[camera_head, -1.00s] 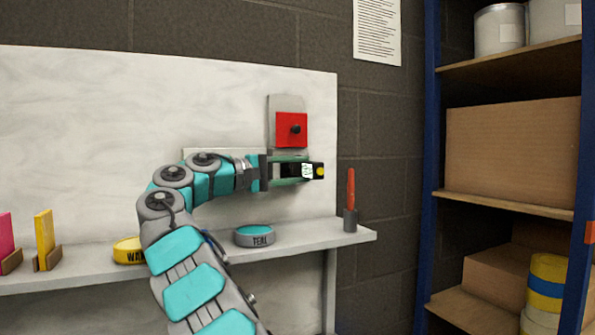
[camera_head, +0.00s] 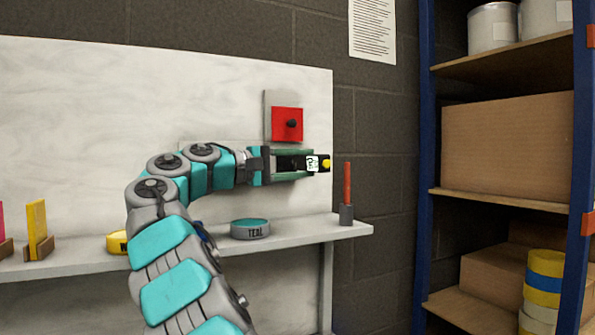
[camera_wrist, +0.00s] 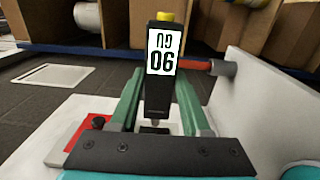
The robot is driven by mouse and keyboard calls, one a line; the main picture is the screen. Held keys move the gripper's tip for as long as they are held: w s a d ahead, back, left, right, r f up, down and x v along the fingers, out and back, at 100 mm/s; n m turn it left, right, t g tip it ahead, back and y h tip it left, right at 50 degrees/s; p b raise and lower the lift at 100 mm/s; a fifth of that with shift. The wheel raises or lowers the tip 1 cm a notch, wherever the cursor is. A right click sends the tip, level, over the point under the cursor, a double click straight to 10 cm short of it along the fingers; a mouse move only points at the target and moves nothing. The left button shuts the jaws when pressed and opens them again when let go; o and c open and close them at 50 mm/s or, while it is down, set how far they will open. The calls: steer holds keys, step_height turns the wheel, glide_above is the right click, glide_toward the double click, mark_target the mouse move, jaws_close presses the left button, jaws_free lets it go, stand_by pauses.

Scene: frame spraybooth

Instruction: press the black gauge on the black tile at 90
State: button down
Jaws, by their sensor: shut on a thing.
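My gripper (camera_head: 300,164) is shut on the black gauge (camera_wrist: 157,98) and holds it in the air in front of the white panel, above the shelf's right end. The gauge has a yellow tip (camera_head: 326,163) and a white display (camera_wrist: 161,57). In the wrist view the gauge stands between the two green fingers (camera_wrist: 160,110), its display facing the camera. The large characters there look like "06" or an inverted 90, with smaller marks above. I see no black tile in either view.
A red tile (camera_head: 279,117) with a black knob is on a grey plate just above the gripper. A red stick in a grey holder (camera_head: 346,214) stands at the shelf's right end. A teal disc (camera_head: 250,233) lies on the shelf (camera_head: 300,236). A blue-framed rack (camera_head: 426,180) stands right.

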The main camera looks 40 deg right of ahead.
mark_target(314, 163)
steer(key=shift+s+a+b, duration=0.3)
steer(key=shift+s+b, duration=0.15)
steer(key=shift+s, duration=0.45)
steer(key=shift+s+a+b, duration=0.3)
steer(key=shift+s+b, duration=0.15)
steer(key=shift+s, duration=0.45)
